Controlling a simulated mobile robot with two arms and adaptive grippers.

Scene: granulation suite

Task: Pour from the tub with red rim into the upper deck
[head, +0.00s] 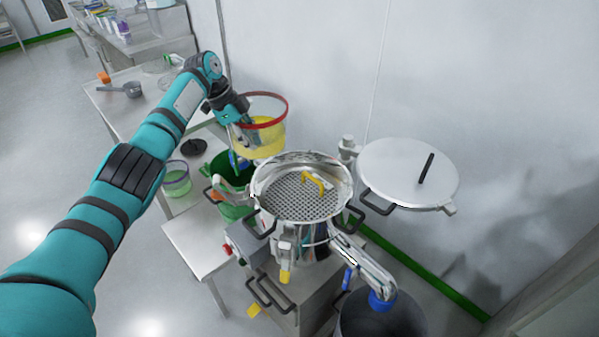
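The upper deck (297,202) is the round steel top of the sieve machine, uncovered, with a perforated plate and a yellow handle (313,181). The tub is apart from the deck. My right gripper is not in view.
The round steel lid (400,170) is swung open to the right of the deck. A dark bin (380,318) stands below the spout (362,264). A green container (232,167) and a small green-banded tub (176,181) stand left of the machine. A bench (115,105) is behind my arm.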

